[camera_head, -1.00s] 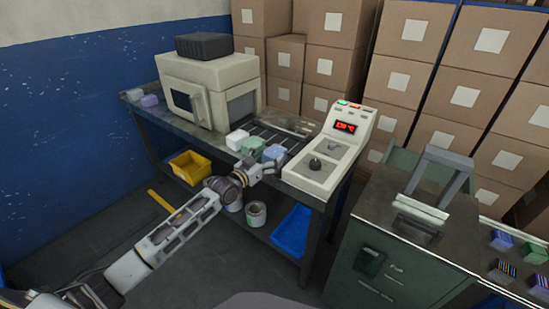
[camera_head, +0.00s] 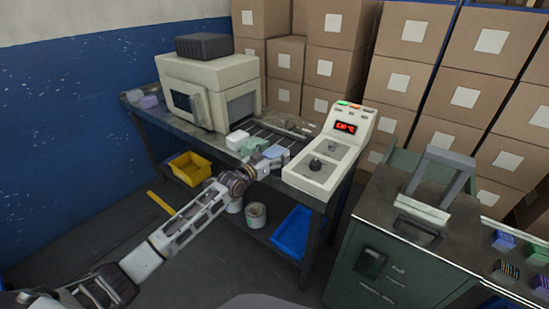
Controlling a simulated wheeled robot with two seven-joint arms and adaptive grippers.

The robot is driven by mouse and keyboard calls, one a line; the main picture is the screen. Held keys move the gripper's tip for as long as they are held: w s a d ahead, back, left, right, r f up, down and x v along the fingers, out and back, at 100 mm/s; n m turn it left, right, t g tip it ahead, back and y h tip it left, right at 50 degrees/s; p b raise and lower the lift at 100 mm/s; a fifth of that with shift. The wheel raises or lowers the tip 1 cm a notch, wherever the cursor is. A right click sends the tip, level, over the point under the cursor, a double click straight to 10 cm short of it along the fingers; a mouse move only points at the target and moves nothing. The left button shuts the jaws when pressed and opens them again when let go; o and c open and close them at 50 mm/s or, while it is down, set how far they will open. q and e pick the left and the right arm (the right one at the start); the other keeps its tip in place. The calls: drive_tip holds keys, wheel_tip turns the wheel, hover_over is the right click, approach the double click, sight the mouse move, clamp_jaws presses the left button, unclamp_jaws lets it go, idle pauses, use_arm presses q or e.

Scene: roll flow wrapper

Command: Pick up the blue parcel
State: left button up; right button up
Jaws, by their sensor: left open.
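The light blue parcel (camera_head: 275,152) sits on the roller bed of the bench, at the right end of a short row beside the control panel. A pale green parcel (camera_head: 253,146) and a white parcel (camera_head: 236,139) are to its left. My left gripper (camera_head: 268,161) is open, at the near side of the blue parcel, and covers part of its front. I cannot tell whether the fingers touch it. My right gripper is not in view.
The beige control panel (camera_head: 322,165) is close on the right of the parcels. The beige wrapper machine (camera_head: 206,92) stands behind left. Under the bench are a yellow bin (camera_head: 190,167), a blue bin (camera_head: 293,232) and a can. A green cabinet (camera_head: 395,262) stands to the right.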

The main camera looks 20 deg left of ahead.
sight(275, 151)
use_arm(q)
drive_tip(key=shift+c, duration=0.4)
drive_tip(key=c, duration=1.2)
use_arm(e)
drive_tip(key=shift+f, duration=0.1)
use_arm(q)
drive_tip(key=shift+o, duration=0.2)
drive_tip(key=shift+r, duration=0.15)
drive_tip(key=shift+r, duration=0.85)
wheel_tip(275, 151, up, 8)
drive_tip(key=shift+r+p, duration=0.1)
drive_tip(key=shift+p, duration=0.95)
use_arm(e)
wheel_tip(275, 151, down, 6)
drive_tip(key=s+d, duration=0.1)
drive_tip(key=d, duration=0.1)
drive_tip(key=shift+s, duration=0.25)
